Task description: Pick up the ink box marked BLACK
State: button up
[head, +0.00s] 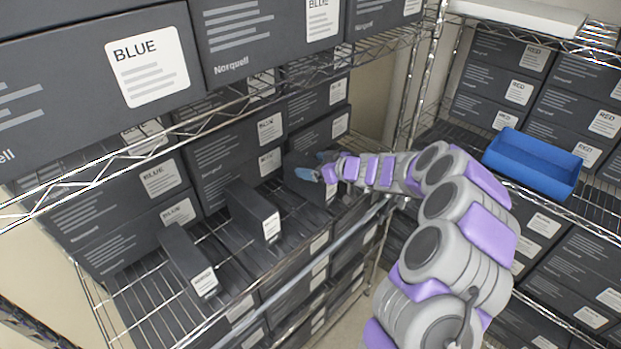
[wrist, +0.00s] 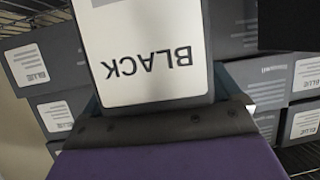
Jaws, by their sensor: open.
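The ink box marked BLACK (wrist: 150,38) fills the top middle of the wrist view, with its white label upside down. It lies between the fingers of my open gripper (wrist: 162,98), which are not closed on it. Whether either finger touches it I cannot tell. In the head view my gripper (head: 308,173) is at the wire shelf, over the front of a small dark box (head: 297,160). The gripper hides most of that box and its label.
Two other small dark boxes, one near the front (head: 185,258) and one in the middle (head: 250,210), lie on the same shelf. Larger BLUE boxes (head: 222,160) stand behind. A wire shelf edge runs above. A blue tray (head: 535,162) sits on the right rack beside RED boxes (head: 522,90).

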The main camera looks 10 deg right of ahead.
jog(key=shift+a, duration=0.1)
jog(key=shift+a, duration=0.1)
jog(key=c, duration=0.3)
grip_shut()
dwell(0.3)
